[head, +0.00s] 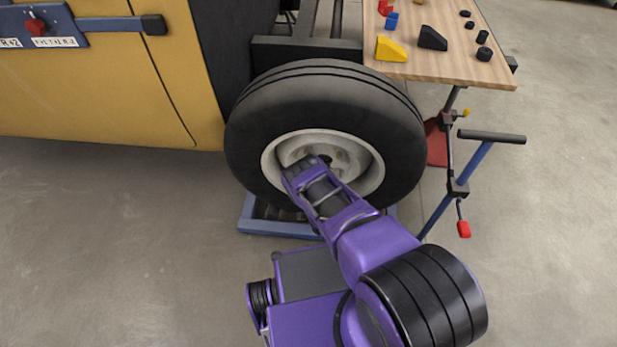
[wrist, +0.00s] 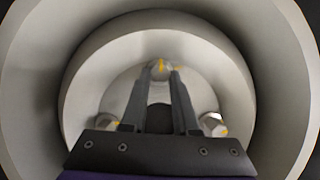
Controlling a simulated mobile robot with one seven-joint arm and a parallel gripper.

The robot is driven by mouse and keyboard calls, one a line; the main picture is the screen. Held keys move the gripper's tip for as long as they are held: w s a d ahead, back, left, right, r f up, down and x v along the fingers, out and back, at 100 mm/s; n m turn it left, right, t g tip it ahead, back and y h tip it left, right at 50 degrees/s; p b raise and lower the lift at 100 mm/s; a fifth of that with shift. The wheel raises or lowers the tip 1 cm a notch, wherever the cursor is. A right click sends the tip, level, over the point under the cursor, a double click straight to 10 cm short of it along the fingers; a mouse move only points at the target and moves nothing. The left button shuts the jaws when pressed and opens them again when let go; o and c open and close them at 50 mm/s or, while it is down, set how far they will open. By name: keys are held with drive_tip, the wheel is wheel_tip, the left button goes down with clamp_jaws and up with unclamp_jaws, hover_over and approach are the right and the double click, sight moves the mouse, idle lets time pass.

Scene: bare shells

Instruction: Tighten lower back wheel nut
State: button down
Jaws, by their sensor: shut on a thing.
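The wheel has a black tyre (head: 250,120) and a pale rim (head: 275,160), upright beside the yellow vehicle. My gripper (wrist: 159,72) reaches into the rim and its two fingers are closed around a wheel nut (wrist: 159,66) with a yellow mark. Two more nuts show in the wrist view, one at lower left (wrist: 105,121) and one at lower right (wrist: 213,124), both apart from the fingertips. In the head view my arm covers the lower part of the hub, so the fingertips and the gripped nut are hidden there.
A wooden table (head: 455,60) with coloured blocks stands at back right. A blue stand (head: 470,170) with a dark bar is right of the wheel. A blue frame (head: 275,228) lies under the tyre. The floor (head: 110,260) at left is clear.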

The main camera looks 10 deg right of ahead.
drive_tip(key=shift+w+m+t+y, duration=0.1)
drive_tip(key=shift+m+t+y, duration=0.25)
drive_tip(key=shift+m, duration=0.45)
drive_tip(key=c, duration=0.7)
unclamp_jaws()
drive_tip(key=shift+o, duration=0.2)
drive_tip(key=shift+f, duration=0.1)
drive_tip(key=shift+s, duration=0.2)
